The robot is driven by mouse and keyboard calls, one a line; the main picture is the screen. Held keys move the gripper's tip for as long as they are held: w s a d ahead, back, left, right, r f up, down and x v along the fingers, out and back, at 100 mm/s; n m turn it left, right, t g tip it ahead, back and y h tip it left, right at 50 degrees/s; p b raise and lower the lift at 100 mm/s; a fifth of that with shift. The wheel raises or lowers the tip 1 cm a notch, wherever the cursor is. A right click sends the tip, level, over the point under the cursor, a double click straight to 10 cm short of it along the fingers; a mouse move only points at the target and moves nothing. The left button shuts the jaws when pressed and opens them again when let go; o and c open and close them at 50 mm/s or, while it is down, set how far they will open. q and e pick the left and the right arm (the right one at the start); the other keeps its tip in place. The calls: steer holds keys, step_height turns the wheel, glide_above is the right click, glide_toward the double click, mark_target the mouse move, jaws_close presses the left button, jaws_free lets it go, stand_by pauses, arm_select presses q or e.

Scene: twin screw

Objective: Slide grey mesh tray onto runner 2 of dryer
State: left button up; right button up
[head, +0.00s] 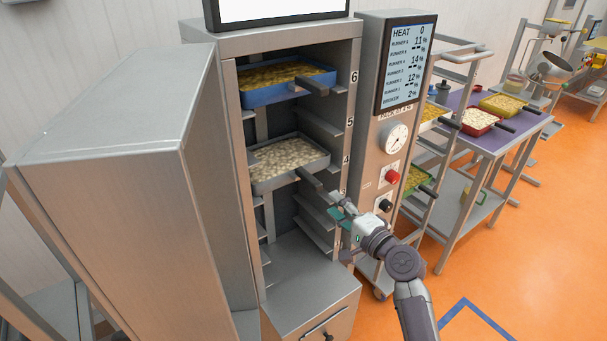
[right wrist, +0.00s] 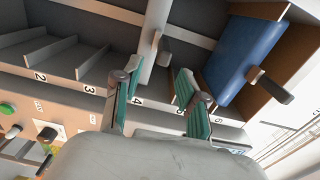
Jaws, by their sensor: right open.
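The grey tray (head: 290,180), filled with pale pieces, sits level inside the open dryer (head: 240,40) by the number 4, below a blue tray. Its dark handle (head: 312,183) sticks out toward the front right. My right gripper (head: 344,214) is open near the handle's outer end. In the right wrist view, the handle end (right wrist: 163,59) shows ahead, between the two teal-padded fingers (right wrist: 155,98), with no visible grip on it. The lower runners by 2 and 3 look empty in that view. My left gripper is not in view.
A blue tray (head: 286,92) with yellowish pieces sits near number 6. The control panel (head: 397,110) stands close right of the opening, beside my right arm. A trolley with further trays (head: 480,122) stands further right. A drawer (head: 318,318) projects below.

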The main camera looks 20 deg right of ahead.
mark_target(319, 190)
steer(key=x, duration=0.3)
steer(key=b+x, duration=0.1)
steer(key=x, duration=0.3)
steer(key=shift+d+r, duration=0.1)
steer(key=shift+r, duration=0.15)
steer(key=b+x, duration=0.3)
steer(key=x, duration=0.3)
steer(key=shift+w, duration=0.3)
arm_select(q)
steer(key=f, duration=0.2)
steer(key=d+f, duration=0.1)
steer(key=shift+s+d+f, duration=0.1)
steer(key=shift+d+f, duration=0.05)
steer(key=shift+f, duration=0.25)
arm_select(e)
steer(key=shift+r, duration=0.25)
steer(key=shift+c, duration=1.4)
steer(key=shift+r, duration=0.2)
steer(key=shift+c, duration=0.3)
jaws_close()
